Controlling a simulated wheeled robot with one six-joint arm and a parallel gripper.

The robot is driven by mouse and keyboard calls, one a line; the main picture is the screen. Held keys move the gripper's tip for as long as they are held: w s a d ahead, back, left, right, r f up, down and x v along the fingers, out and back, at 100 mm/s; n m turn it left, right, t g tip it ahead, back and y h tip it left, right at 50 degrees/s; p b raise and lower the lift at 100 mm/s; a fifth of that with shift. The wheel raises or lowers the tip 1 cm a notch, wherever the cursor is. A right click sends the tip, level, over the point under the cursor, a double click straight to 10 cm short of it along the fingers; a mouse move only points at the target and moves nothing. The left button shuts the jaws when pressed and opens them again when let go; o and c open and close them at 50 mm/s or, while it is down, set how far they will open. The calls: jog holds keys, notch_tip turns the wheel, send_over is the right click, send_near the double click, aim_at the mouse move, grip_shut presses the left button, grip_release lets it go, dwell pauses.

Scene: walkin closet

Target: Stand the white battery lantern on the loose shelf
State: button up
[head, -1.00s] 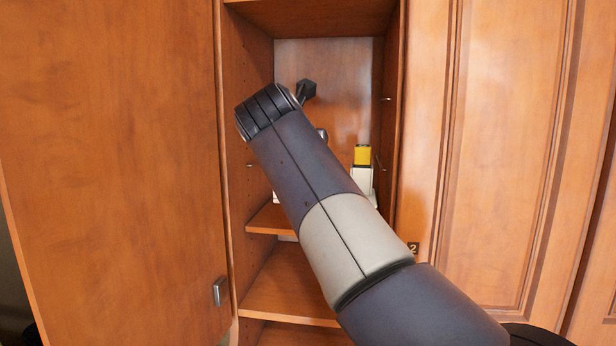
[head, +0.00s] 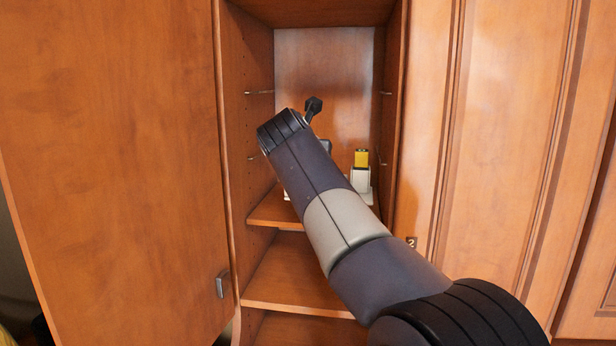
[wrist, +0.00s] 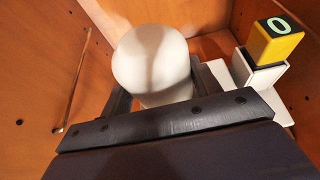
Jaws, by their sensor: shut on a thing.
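The white lantern (wrist: 152,62) shows in the wrist view as a smooth, rounded white body between the two dark jaws. My gripper (wrist: 160,92) is shut on it. In the head view my arm hides the lantern and most of the gripper. A wooden shelf (head: 272,209) crosses the open cabinet below my gripper; I cannot tell whether it is the loose one. The lantern's base is hidden behind the gripper, so I cannot tell whether it touches the shelf.
A white box (head: 361,180) with a yellow block (head: 361,158) on top stands at the right inside the cabinet, close to the right jaw in the wrist view. Thin metal supports (head: 260,92) stick out from the side walls. The open door (head: 110,170) stands at left.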

jog(key=shift+f, duration=1.45)
jog(key=shift+w+d+f, duration=0.1)
jog(key=shift+w+f, duration=0.05)
jog(key=shift+f, duration=0.2)
jog(key=o, duration=0.9)
jog(key=shift+f, duration=0.2)
jog(key=shift+c, duration=0.2)
jog(key=o, duration=0.5)
jog(key=shift+c, duration=0.2)
jog(key=shift+r, duration=0.1)
jog(key=shift+r, duration=0.2)
jog(key=b+v, duration=0.2)
jog(key=v, duration=1)
